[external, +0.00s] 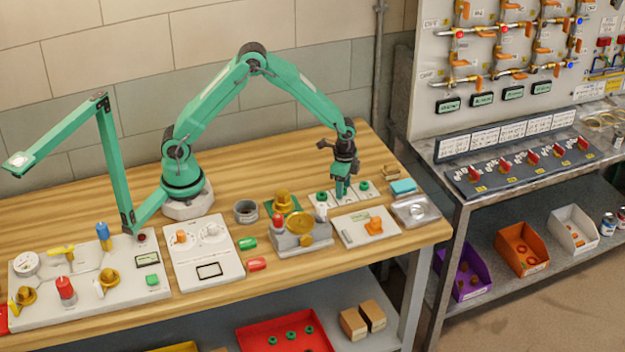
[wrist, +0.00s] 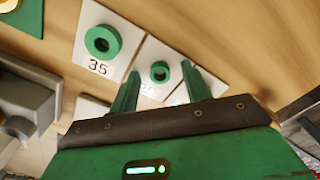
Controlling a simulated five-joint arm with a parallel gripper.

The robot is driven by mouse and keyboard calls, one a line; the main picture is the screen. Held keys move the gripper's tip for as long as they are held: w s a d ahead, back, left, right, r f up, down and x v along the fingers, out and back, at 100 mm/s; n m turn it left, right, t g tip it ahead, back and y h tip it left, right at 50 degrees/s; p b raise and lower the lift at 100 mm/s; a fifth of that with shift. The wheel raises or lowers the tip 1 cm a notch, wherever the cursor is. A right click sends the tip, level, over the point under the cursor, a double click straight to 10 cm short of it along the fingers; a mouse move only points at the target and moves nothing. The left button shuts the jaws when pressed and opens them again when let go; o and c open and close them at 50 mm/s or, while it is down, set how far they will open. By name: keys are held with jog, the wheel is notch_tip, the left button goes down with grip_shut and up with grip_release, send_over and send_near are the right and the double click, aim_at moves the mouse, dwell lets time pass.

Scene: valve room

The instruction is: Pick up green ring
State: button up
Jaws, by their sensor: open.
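In the wrist view, one green ring (wrist: 102,41) lies flat on a white card (wrist: 92,68) marked 35. A second green ring (wrist: 160,71) lies on the neighbouring card, whose label is partly hidden. My gripper (wrist: 160,78) is open and empty, and this second ring appears between its fingertips. In the external view, my gripper (external: 341,188) points down over the row of cards at the bench's back right. Green rings show to its left (external: 322,196) and right (external: 364,185). The gripper hides the middle of the row. I cannot tell its exact height above the ring.
A grey fixture with a brass wheel (external: 304,221) and a white panel with an orange valve (external: 374,226) stand in front of the cards. A teal block (external: 403,186) and metal tray (external: 416,210) lie to the right. More green rings (external: 290,335) are in a red tray below.

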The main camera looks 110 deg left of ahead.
jog(key=shift+c, duration=0.4)
grip_shut()
jog(key=shift+r, duration=0.15)
jog(key=shift+r, duration=0.5)
notch_tip(320, 180, up, 3)
jog(key=shift+r, duration=0.15)
jog(key=d+r, duration=0.6)
jog(key=d, duration=0.5)
jog(key=shift+s+d+r, duration=0.25)
jog(key=shift+d, duration=0.1)
